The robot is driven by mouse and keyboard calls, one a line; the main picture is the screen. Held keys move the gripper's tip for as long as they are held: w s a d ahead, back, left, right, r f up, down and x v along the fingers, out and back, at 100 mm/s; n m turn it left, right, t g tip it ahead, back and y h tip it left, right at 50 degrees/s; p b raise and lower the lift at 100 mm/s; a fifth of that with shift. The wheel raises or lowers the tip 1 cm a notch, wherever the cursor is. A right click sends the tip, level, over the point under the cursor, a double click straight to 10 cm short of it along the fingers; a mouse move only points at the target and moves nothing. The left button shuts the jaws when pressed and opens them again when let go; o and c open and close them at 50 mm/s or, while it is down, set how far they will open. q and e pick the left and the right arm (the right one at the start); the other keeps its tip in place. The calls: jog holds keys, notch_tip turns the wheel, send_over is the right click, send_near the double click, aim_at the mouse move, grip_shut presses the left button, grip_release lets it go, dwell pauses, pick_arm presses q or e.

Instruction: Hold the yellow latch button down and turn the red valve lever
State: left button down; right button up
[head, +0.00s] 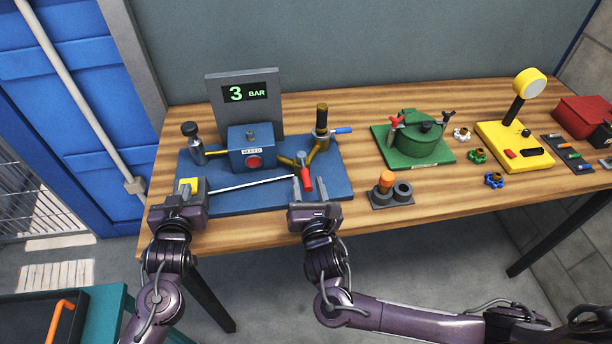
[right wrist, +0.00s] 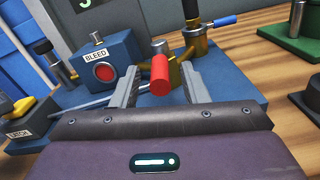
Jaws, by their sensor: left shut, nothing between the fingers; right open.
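The red valve lever (head: 307,182) points toward me from a brass pipe fitting on the blue base plate. My right gripper (head: 308,184) is open, with one finger on each side of the lever. In the right wrist view the red lever (right wrist: 160,76) stands between the fingers, with a gap on both sides. The yellow latch button (head: 188,186) is at the plate's left front. My left gripper (head: 181,192) is shut and empty at the button and partly hides it. The latch block (right wrist: 25,122) shows its label in the right wrist view. I cannot tell whether the button is pressed.
Behind are a blue BLEED box (head: 251,149) with a red button and a display (head: 246,92) reading 3 BAR. A thin rod (head: 252,182) runs between latch and valve. A block with an orange-topped peg (head: 386,185) stands right of the plate. A green unit (head: 418,137) is farther right.

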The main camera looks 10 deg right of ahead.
aim_at(305, 173)
jog(key=shift+w, duration=1.6)
grip_shut()
